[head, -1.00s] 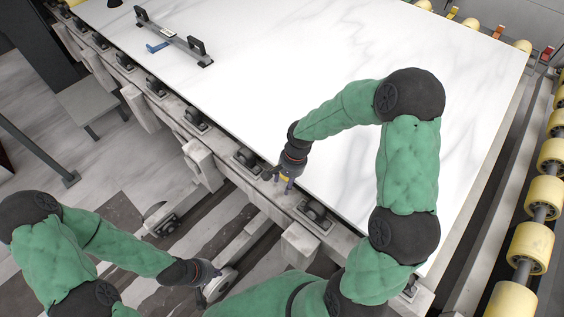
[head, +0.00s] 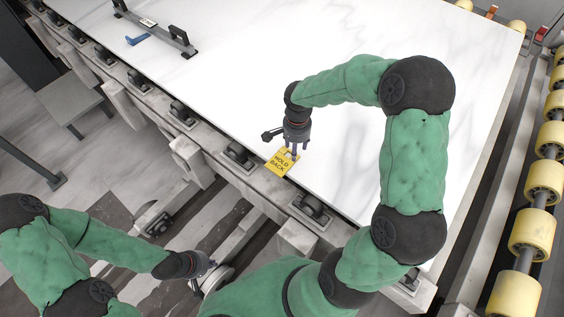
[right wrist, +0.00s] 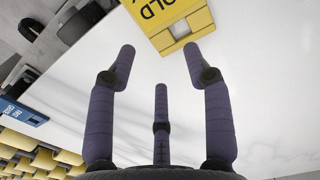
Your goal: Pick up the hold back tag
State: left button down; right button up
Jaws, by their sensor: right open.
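The yellow hold back tag (head: 279,163) lies at the near left edge of the white slab, its black lettering facing up. In the right wrist view the tag (right wrist: 165,12) is at the top, with a pale slot in its end. My right gripper (head: 292,150) is over the slotted end of the tag. In the right wrist view its fingers (right wrist: 158,65) are spread and empty, with the tag beyond the fingertips. My left gripper (head: 204,277) is low at the lower left, away from the tag, its fingers apart and seemingly empty.
The white slab (head: 340,190) is largely clear. Black rollers (head: 238,154) line the near edge; yellow rollers (head: 541,180) stand at right.

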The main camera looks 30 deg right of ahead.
aim_at(282, 161)
jog(key=f+b, duration=0.2)
jog(key=f, duration=0.3)
jog(key=shift+s, duration=0.2)
jog(key=shift+c, duration=0.3)
jog(key=c, duration=0.8)
jog(key=shift+r, duration=0.1)
